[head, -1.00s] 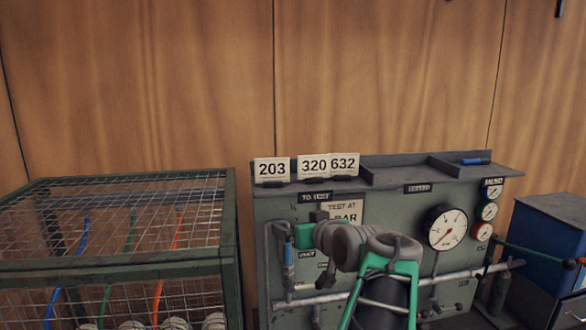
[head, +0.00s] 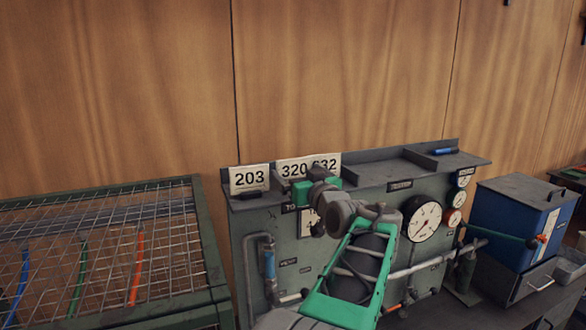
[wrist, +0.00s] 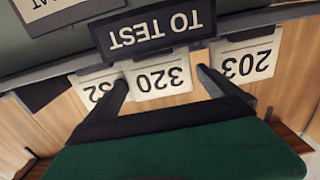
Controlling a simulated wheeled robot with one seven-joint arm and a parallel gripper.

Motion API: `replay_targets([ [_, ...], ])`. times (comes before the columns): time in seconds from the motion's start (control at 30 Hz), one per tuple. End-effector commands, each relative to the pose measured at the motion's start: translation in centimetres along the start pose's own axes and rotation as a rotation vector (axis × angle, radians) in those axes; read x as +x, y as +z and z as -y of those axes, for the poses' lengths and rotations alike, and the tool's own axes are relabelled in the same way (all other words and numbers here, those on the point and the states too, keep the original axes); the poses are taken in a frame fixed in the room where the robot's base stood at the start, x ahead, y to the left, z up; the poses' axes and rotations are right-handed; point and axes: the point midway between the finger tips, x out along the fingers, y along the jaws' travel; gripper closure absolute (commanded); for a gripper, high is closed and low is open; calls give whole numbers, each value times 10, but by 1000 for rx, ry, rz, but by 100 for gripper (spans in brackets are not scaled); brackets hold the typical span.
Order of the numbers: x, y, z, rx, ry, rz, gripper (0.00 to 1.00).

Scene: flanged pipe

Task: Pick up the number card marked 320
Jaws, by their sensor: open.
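The white card marked 320 (head: 291,169) stands on the left part of the ledge on top of the grey panel. It also shows upside down in the wrist view (wrist: 160,80). My gripper (head: 298,187) is in front of the ledge just below this card. In the wrist view, my gripper (wrist: 163,79) is open, with one finger on either side of the 320 card in the picture. I cannot tell whether the fingers reach as deep as the card or touch it.
Card 203 (head: 249,179) stands to the left with a gap. Card 632 (head: 328,161) is close on the right, partly hidden by my arm. A TO TEST label (wrist: 155,30) is on the panel. A wire cage (head: 100,250) stands at left, a blue box (head: 510,220) at right.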

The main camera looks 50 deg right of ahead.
Motion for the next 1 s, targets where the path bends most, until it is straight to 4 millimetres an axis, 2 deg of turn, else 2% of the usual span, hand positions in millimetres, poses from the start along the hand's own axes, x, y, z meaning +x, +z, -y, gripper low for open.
replay_targets([
  [0.07,6,0,0,1,0,2,0],
  [0.27,5,2,-1,0,3,1,2],
  [0.83,5,2,-2,0,4,1,48],
  [1.0,5,1,-2,0,3,1,50],
])
